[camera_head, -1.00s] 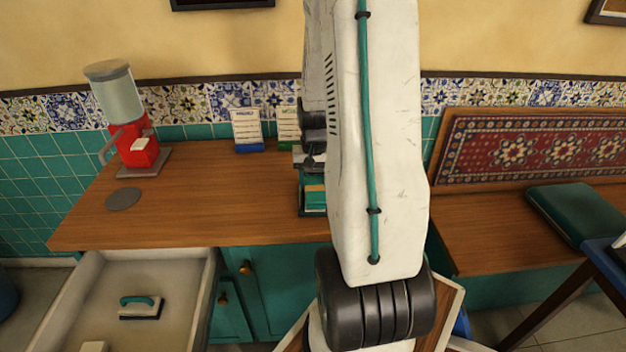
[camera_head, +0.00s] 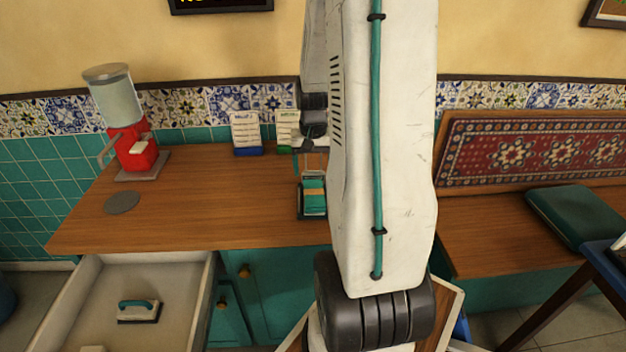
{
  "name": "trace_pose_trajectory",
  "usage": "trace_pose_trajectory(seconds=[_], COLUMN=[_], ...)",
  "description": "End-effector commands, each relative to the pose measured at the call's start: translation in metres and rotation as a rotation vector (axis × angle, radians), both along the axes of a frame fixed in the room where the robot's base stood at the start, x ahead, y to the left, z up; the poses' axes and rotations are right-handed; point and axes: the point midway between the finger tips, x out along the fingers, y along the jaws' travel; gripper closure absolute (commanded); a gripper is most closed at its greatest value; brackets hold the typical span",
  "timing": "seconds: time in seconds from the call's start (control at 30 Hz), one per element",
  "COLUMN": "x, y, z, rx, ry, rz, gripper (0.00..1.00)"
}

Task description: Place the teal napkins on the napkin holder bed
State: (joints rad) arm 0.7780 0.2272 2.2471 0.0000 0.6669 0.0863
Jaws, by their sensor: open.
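The teal napkins (camera_head: 314,197) are a small stack with an orange band. They lie in a dark, low-walled tray, which looks like the napkin holder bed (camera_head: 313,216), on the wooden counter just left of my arm. My gripper (camera_head: 311,172) is open above the rear of the stack, its two fingers spread. Whether a fingertip touches the napkins or the holder is too small to tell. My white arm hides the counter to the right of the holder.
On the wooden counter (camera_head: 215,205), a red dispenser (camera_head: 135,150), a grey disc (camera_head: 122,202) and two card stands (camera_head: 246,133) stand clear of the holder. Below left, an open drawer (camera_head: 190,300) holds a teal-handled brush (camera_head: 139,310). The counter left of the holder is free.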

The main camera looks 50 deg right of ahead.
Motion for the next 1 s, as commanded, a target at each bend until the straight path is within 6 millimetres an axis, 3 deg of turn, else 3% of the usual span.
trace_pose_trajectory(seconds=[0.2, 0.47, 0.57, 0.73, 0.9, 1.0], x=[0.0, 0.003, 0.007, 0.001, -0.034, -0.062], y=[0.0, 0.009, 0.039, 0.128, 0.213, 0.252], z=[0.043, 0.07, 0.089, 0.137, 0.17, 0.181], rx=[-0.002, -0.003, -0.012, -0.031, -0.043, -0.048], ry=[-0.002, -0.004, -0.013, -0.038, -0.064, -0.079], rz=[0.0, 0.022, 0.088, 0.29, 0.51, 0.633], gripper=[0.28, 0.28, 0.28, 0.28, 0.28, 0.28])
